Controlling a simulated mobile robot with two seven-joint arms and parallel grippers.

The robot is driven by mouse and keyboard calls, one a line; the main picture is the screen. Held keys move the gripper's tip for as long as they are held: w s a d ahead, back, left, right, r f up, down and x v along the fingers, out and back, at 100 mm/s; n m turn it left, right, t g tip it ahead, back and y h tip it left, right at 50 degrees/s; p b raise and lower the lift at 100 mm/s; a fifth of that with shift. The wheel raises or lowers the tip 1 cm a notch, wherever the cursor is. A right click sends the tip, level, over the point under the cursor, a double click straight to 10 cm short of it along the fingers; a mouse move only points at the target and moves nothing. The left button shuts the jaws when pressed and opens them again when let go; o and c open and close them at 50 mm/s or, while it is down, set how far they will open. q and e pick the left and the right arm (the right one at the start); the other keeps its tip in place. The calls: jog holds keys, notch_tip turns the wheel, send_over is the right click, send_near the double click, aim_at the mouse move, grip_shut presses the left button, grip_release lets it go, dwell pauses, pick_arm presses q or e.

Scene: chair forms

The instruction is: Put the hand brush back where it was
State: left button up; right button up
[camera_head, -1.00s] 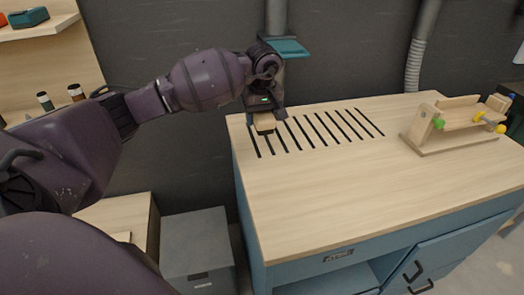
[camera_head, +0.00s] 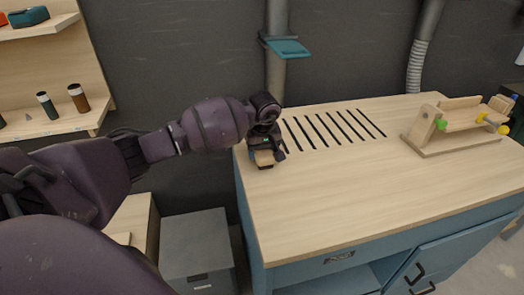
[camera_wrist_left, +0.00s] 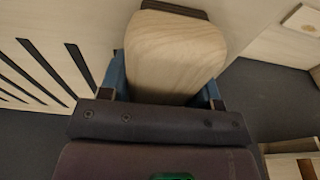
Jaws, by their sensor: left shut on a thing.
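The hand brush (camera_head: 264,158) has a pale wooden body and a dark bristle edge. My left gripper (camera_head: 266,153) is shut on it, at the left end of the workbench top and in front of the slots. In the left wrist view the wooden body of the hand brush (camera_wrist_left: 175,52) fills the space between the blue fingers of my left gripper (camera_wrist_left: 163,88), with dark bristles at its far end. I cannot tell whether the brush touches the bench top. My right gripper is not in view.
The workbench (camera_head: 340,190) has a row of dark slots at its back left and a wide clear top. A wooden jig (camera_head: 455,125) with green and yellow knobs stands at the right. A teal dustpan-like piece (camera_head: 288,48) is at the pipe behind. A grey cabinet (camera_head: 196,250) stands at left.

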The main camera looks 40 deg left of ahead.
pick_arm(q)
jog(key=shift+r, duration=0.15)
jog(key=o, duration=0.5)
jog(key=shift+f, duration=0.25)
jog(key=shift+c, duration=0.2)
jog(key=o, duration=0.4)
jog(key=shift+o, duration=0.2)
jog(key=shift+r, duration=0.1)
jog(key=shift+r, duration=0.15)
jog(key=r, duration=0.4)
jog(key=d+r, duration=0.1)
jog(key=r, duration=0.3)
jog(key=s+r, duration=0.1)
jog(key=r, duration=0.2)
jog(key=shift+s+d+r, duration=0.1)
jog(key=shift+d+r, duration=0.1)
jog(key=shift+r, duration=0.2)
